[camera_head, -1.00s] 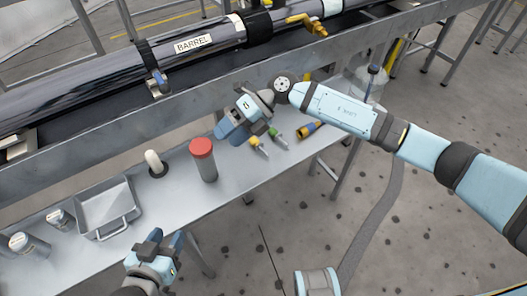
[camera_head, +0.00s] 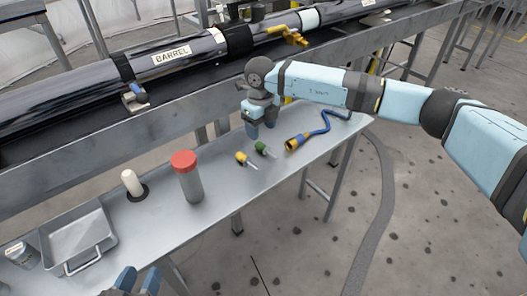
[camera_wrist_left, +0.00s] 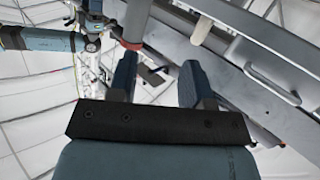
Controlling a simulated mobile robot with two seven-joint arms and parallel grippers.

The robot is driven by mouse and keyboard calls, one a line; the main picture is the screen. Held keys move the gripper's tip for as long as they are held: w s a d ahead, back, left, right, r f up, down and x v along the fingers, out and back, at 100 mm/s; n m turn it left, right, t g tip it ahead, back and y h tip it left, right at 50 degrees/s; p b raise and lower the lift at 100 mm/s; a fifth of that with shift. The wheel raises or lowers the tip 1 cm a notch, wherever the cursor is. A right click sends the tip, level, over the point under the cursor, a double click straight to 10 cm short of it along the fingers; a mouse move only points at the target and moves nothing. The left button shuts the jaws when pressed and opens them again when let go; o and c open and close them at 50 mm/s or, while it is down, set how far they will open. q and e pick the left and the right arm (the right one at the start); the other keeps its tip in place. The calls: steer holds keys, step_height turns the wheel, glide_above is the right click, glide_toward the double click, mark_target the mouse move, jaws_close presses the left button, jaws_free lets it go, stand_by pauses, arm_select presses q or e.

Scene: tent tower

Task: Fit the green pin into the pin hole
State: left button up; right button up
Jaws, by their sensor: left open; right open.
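The green pin (camera_head: 262,148) lies on the steel bench (camera_head: 228,191), its green head to the left and its pale shaft pointing right. My right gripper (camera_head: 252,130) is open and empty, just behind and above the pin, apart from it. My left gripper (camera_head: 132,282) is open and empty at the bottom left of the head view, cut by the frame edge. Its two blue fingers (camera_wrist_left: 158,82) show spread apart in the left wrist view. I cannot make out the pin hole. The large tube labelled BARREL (camera_head: 180,55) lies behind the bench.
A yellow pin (camera_head: 241,157) lies just left of the green pin. A yellow-and-blue tool with a blue hose (camera_head: 297,142) lies to the right. A red-capped cylinder (camera_head: 188,178), a white peg (camera_head: 131,183) and a metal tray (camera_head: 78,238) stand to the left.

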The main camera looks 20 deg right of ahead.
mark_target(262, 145)
step_height(262, 145, down, 3)
steer(key=shift+r, duration=0.2)
step_height(262, 145, down, 2)
steer(key=shift+s+d+f+b, duration=0.1)
steer(key=shift+s+f+b, duration=0.1)
steer(key=shift+b, duration=0.5)
step_height(262, 145, down, 2)
steer(key=shift+w, duration=0.1)
steer(key=c, duration=0.9)
arm_select(q)
steer(key=r, duration=0.1)
steer(key=d+r+t+h, duration=0.1)
steer(key=r, duration=0.1)
steer(key=shift+w+d+r+t, duration=0.1)
steer(key=shift+w+d+t, duration=0.05)
steer(key=shift+d+t, duration=0.15)
arm_select(e)
steer(key=shift+c, duration=0.5)
